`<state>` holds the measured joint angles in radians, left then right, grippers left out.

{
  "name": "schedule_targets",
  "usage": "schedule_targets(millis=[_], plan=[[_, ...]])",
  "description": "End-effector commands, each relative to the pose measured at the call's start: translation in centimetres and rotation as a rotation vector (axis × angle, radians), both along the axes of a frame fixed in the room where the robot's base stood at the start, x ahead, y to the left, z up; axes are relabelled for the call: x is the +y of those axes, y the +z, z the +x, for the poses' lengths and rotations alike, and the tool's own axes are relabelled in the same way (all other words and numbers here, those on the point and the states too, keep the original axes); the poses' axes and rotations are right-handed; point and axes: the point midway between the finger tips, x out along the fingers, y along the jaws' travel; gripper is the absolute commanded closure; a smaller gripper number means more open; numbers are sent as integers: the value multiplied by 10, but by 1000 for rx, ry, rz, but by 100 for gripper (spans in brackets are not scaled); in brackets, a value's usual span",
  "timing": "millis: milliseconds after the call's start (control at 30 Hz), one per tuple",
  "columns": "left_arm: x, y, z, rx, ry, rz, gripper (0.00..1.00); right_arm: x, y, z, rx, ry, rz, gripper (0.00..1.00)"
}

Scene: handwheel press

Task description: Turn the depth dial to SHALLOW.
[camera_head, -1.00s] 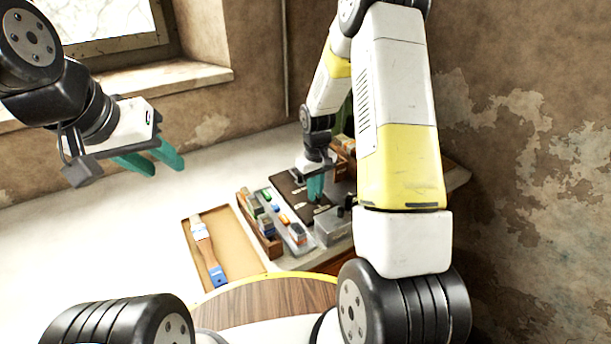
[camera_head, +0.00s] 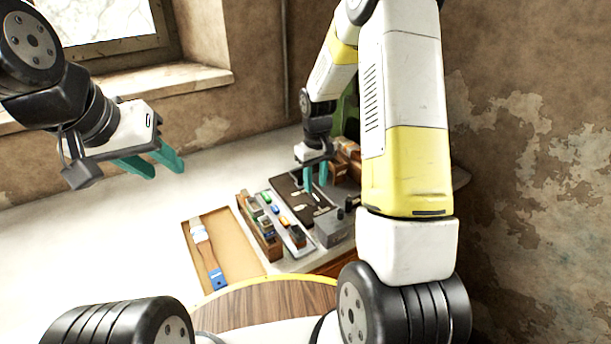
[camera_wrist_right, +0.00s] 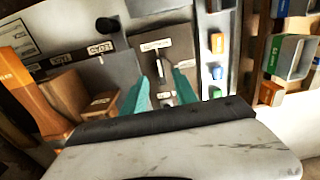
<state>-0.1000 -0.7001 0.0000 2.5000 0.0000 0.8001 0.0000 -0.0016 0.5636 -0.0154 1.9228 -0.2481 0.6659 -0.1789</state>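My right gripper (camera_head: 316,177) is over the dark panel (camera_head: 284,187) beside the grey box. Its two teal fingers show a clear gap and hold nothing that I can see. In the right wrist view the fingers (camera_wrist_right: 160,92) stand apart over the dark panel (camera_wrist_right: 150,33), with small white markings and a thin pale piece between them. I cannot tell for sure which part is the depth dial, and no SHALLOW mark is readable. My left gripper (camera_head: 157,163) is open and empty, high over the pale table at the left.
A narrow tray with small coloured parts (camera_head: 283,222) lies left of the panel. A grey box (camera_head: 332,229) stands in front of it. A tan tray (camera_head: 233,238) holds a brush (camera_head: 207,250). Wooden blocks (camera_wrist_right: 68,92) stand left in the wrist view. The table's left is clear.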

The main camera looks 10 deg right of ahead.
Motion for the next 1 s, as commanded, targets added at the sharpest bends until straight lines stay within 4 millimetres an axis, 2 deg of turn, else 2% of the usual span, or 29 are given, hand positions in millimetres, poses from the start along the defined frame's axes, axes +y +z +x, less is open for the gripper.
schedule_targets(millis=[33,200,567,667,767,867,1000], plan=[[0,0,0,0,0,0,64,0,10,1,-3,0,0,65],[0,0,0,0,0,0,64,1,28,0,-1,1,1,65],[0,0,0,0,0,0,64,0,32,-1,1,1,1,65],[0,0,0,0,0,0,64,0,40,-2,-9,-4,2,65],[0,0,0,0,0,0,64,1,64,-9,-41,-23,11,65],[0,0,0,0,0,0,64,3,103,-25,-96,-56,29,65],[0,0,0,0,0,0,64,6,159,-60,-183,-111,66,65]])
